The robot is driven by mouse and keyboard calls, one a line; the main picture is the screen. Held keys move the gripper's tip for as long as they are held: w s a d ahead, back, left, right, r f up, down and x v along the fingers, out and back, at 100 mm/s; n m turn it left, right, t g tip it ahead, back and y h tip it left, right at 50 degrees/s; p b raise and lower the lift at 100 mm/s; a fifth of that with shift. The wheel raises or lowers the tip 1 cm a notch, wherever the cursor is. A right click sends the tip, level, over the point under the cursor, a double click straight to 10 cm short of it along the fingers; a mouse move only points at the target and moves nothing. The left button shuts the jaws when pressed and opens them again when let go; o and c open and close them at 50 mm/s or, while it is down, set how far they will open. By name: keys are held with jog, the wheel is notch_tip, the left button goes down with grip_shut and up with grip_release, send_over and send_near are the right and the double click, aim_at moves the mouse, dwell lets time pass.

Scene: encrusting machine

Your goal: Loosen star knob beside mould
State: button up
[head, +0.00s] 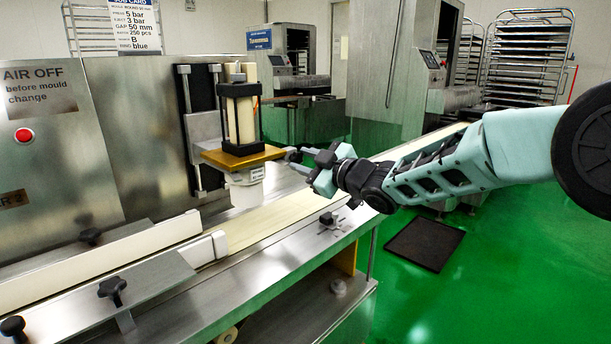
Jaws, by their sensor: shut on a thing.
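The mould (246,188) is a white labelled cylinder under a yellow-brown plate (226,158) on the machine's front. A small dark knob (292,155) sticks out at the plate's right edge, beside the mould. It is small and mostly covered by the fingers, so its star shape does not show. My gripper (298,158) reaches in from the right, roughly level with the plate, and is shut on the knob.
A black-framed press column (241,118) stands above the plate. A conveyor belt (262,218) runs beneath the mould. Other black knobs stand on the guide rails (112,287) and the right side of the frame (327,218). A dark mat (425,244) lies on the green floor.

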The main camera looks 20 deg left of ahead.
jog(key=n+b, duration=0.1)
jog(key=n, duration=0.1)
jog(key=n+b, duration=0.1)
jog(key=b, duration=0.1)
jog(key=n+b, duration=0.2)
jog(key=shift+f+n, duration=0.3)
jog(key=shift+r+n+b, duration=0.15)
jog(key=shift+n+b, duration=1.85)
jog(key=shift+n, duration=0.2)
jog(key=o, duration=1)
jog(key=shift+s, duration=0.1)
jog(key=shift+d, duration=0.15)
jog(key=v, duration=1.7)
jog(key=shift+s, duration=0.1)
